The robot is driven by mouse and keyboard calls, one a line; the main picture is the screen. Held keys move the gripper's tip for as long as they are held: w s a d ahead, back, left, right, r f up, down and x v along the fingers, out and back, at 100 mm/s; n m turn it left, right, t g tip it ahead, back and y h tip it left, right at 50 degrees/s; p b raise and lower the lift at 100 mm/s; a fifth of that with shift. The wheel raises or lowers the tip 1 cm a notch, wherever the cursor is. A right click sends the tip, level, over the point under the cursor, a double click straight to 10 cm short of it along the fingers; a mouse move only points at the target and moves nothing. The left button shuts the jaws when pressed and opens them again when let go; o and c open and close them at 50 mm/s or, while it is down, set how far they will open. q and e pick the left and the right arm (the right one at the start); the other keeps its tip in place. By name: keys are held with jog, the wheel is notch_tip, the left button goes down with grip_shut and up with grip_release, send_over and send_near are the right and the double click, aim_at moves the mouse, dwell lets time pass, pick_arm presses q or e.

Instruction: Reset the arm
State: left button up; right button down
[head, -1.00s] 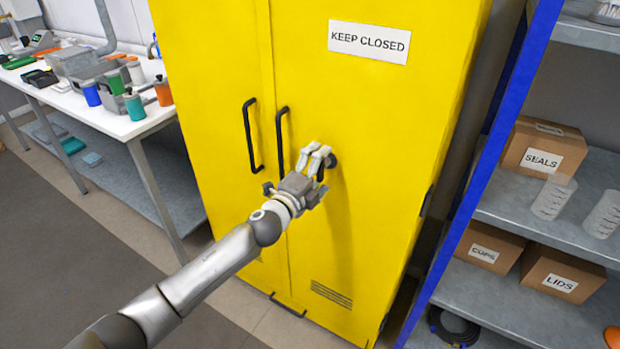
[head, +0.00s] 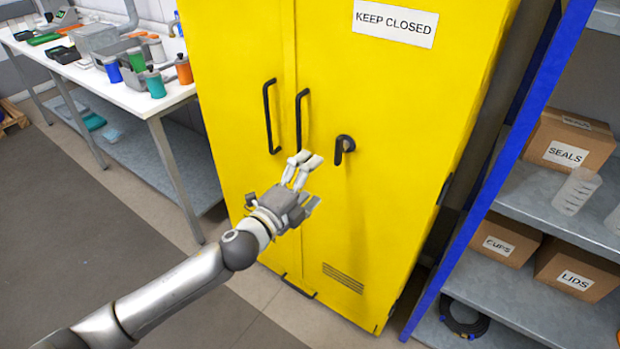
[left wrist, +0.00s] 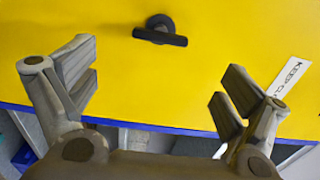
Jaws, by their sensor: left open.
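My left gripper (head: 306,180) is open and empty in front of the yellow cabinet (head: 390,130), below and left of its black turn handle (head: 344,146). In the left wrist view the two open fingers (left wrist: 160,85) stand wide apart, with the black handle (left wrist: 160,32) beyond them and a clear gap to it. The cabinet doors look shut. Two black pull bars (head: 270,115) sit left of the turn handle. My right gripper is not in view.
A white bench (head: 130,100) with colored drums and tools stands at the left. A grey shelf unit with a blue post (head: 500,170) stands at the right, holding cardboard boxes (head: 565,150) and clear beakers. The floor at the left is open.

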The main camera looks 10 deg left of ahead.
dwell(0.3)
pick_arm(q)
jog(key=a+f+n+g+y, duration=0.15)
jog(key=a+f+n, duration=0.25)
jog(key=f, duration=0.7)
jog(key=a+f+n+g+y, duration=0.1)
jog(key=a+f+n+y, duration=0.25)
jog(key=f, duration=0.65)
jog(key=s+a+f+n+g+y, duration=0.1)
jog(key=s+a+f+n+g, duration=0.2)
jog(key=f, duration=0.5)
jog(key=s+a+f+n+y, duration=0.1)
jog(key=s+a+f, duration=0.2)
jog(key=s+f, duration=0.4)
jog(key=s+a+f+n+g+y, duration=0.1)
jog(key=s+a+f+n+g, duration=0.2)
jog(key=s+f, duration=1)
jog(key=s+a+f+n+g, duration=0.1)
jog(key=s+f+n+g, duration=0.35)
jog(key=s+f, duration=0.85)
jog(key=s+r+n+g, duration=0.1)
jog(key=s+n, duration=0.1)
jog(key=s, duration=1.5)
jog(key=shift+d+r+g, duration=0.15)
jog(key=shift+d+g, duration=0.1)
jog(key=shift+g, duration=0.15)
